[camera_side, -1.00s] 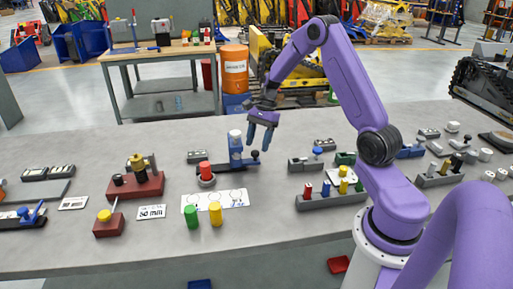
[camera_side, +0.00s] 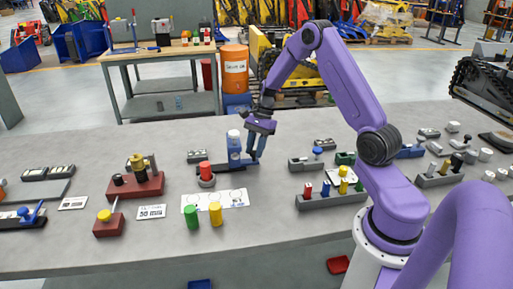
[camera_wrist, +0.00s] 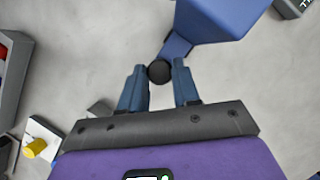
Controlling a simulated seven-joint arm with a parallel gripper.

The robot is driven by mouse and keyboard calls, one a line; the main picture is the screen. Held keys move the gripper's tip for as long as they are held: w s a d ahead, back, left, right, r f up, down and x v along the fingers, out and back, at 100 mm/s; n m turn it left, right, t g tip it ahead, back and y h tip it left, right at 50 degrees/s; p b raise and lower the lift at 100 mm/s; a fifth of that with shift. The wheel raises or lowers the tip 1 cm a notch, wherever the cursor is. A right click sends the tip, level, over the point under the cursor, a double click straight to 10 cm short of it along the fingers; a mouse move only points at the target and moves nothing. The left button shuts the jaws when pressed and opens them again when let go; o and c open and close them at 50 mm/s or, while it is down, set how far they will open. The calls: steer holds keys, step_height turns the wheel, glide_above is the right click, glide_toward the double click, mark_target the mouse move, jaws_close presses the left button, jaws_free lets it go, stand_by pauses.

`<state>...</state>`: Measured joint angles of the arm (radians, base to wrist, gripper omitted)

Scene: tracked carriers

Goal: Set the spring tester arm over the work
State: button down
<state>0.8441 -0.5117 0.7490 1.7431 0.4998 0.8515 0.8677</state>
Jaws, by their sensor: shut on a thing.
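The spring tester has a blue post (camera_side: 234,150) with a white cap. In the wrist view its large blue body (camera_wrist: 220,14) is at the top, and a short blue arm (camera_wrist: 176,47) reaches from it to a dark round knob (camera_wrist: 159,71). My gripper (camera_side: 256,158) is low beside the post on its right. In the wrist view its fingers (camera_wrist: 160,80) are shut on the knob, one on each side. A red cylinder (camera_side: 205,168) stands on a grey round seat (camera_side: 206,182) left of the post, apart from my gripper. The knob is mostly hidden in the side view.
A white card (camera_side: 233,198) lies in front of the tester, with a green cylinder (camera_side: 191,216) and a yellow cylinder (camera_side: 215,213) at its front edge. A grey block with coloured pegs (camera_side: 332,200) stands to the right. Bare table lies between.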

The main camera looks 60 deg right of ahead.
steer(key=w+a, duration=0.7)
steer(key=shift+w+r, duration=0.1)
steer(key=shift+a, duration=0.1)
steer(key=c, duration=0.8)
jaws_free()
steer(key=shift+d+r, duration=0.2)
steer(key=shift+r, duration=0.05)
steer(key=v, duration=1.6)
steer(key=shift+d+r, duration=0.15)
steer(key=shift+r, duration=0.25)
